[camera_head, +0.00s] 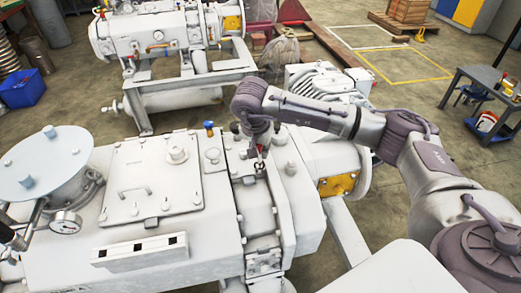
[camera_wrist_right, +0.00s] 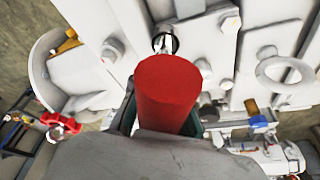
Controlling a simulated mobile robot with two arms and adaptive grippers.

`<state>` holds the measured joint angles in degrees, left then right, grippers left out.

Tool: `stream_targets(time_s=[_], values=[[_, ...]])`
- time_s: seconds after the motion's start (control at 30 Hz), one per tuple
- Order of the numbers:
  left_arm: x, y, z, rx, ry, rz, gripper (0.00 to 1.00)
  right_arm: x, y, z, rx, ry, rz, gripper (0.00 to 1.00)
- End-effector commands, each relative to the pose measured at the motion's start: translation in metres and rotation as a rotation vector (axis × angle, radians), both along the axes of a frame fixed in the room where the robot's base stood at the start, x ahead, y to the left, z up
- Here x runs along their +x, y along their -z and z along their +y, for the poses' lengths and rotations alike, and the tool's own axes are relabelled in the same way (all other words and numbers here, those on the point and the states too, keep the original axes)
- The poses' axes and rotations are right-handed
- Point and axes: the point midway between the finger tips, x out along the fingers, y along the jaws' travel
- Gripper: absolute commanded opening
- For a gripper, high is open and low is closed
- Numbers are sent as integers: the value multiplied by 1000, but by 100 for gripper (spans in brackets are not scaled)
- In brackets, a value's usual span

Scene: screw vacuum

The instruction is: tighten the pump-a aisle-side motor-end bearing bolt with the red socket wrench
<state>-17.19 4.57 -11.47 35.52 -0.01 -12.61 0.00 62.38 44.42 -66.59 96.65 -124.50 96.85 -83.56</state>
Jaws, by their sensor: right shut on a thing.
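My right gripper (camera_head: 258,140) reaches in from the right over the white pump (camera_head: 230,225) in front, pointing down at its bearing housing. It is shut on the red socket wrench, which shows in the right wrist view as a thick red handle (camera_wrist_right: 168,88). Only a small red bit of the wrench (camera_head: 261,150) shows in the head view. In the wrist view its metal end (camera_wrist_right: 165,43) lies beyond the handle, over the white casting. Whether the socket sits on a bolt cannot be told; the handle hides the spot.
A second white pump (camera_head: 160,45) stands behind.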

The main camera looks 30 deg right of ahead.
Motion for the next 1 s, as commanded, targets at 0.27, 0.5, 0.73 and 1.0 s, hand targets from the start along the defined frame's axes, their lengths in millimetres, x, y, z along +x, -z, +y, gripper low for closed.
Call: stream_targets(time_s=[0.27, 0.5, 0.73, 1.0], values=[[0, -4, 0, 0, 0, 0, 47, -1, -4, 0, -1, -1, 6, 0], [0, -12, 0, 0, 0, 0, 47, 0, -20, 0, 0, 1, 2, 0], [0, -20, 0, 0, 0, 0, 47, 0, -35, 0, 0, 1, 1, 0], [0, -27, 0, 0, 0, 0, 47, 0, -50, 0, 0, 1, -2, 0]])
